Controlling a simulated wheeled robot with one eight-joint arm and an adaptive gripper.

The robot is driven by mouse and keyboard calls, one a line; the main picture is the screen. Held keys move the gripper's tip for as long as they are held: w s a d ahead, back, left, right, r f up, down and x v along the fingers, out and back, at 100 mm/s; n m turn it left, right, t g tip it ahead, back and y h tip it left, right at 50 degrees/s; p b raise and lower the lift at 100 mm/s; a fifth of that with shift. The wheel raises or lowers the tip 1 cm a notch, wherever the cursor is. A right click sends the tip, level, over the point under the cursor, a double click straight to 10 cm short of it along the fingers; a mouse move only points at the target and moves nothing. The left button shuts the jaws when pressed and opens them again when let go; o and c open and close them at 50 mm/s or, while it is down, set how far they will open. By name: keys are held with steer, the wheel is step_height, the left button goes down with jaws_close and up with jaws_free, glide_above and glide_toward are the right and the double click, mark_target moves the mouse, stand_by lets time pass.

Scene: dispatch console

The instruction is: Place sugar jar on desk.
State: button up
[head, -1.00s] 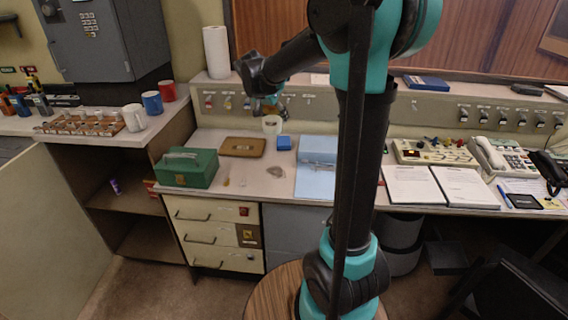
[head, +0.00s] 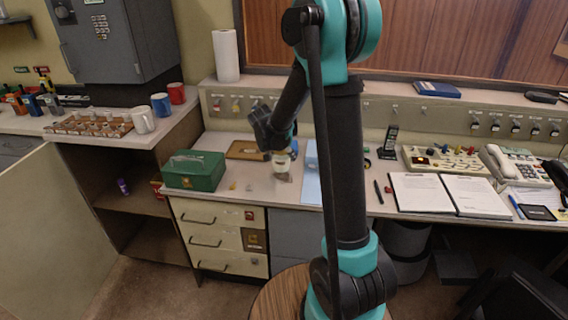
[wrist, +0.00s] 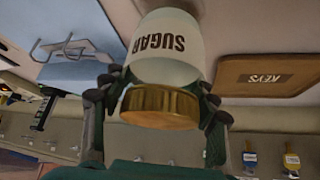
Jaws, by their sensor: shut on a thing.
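The sugar jar (wrist: 168,45) is white with a gold lid (wrist: 160,106), and its "SUGAR" label appears upside down in the wrist view. My gripper (wrist: 158,92) is shut on it, with dark fingers on both sides near the lid. In the head view my gripper (head: 272,138) is over the left part of the desk, and the jar (head: 281,164) shows just below it. The desk (head: 235,196) lies under the jar. I cannot tell whether the jar's base touches it.
A green box (head: 194,171) stands left of the jar, and a brown "KEYS" tray (wrist: 265,76) lies behind it. A light blue folder (head: 312,180) lies to the right, partly hidden by my arm. Bare desk shows in front of the jar.

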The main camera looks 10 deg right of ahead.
mark_target(284, 162)
steer(key=shift+f, duration=1.9)
steer(key=o, duration=1.6)
steer(key=shift+f, duration=0.1)
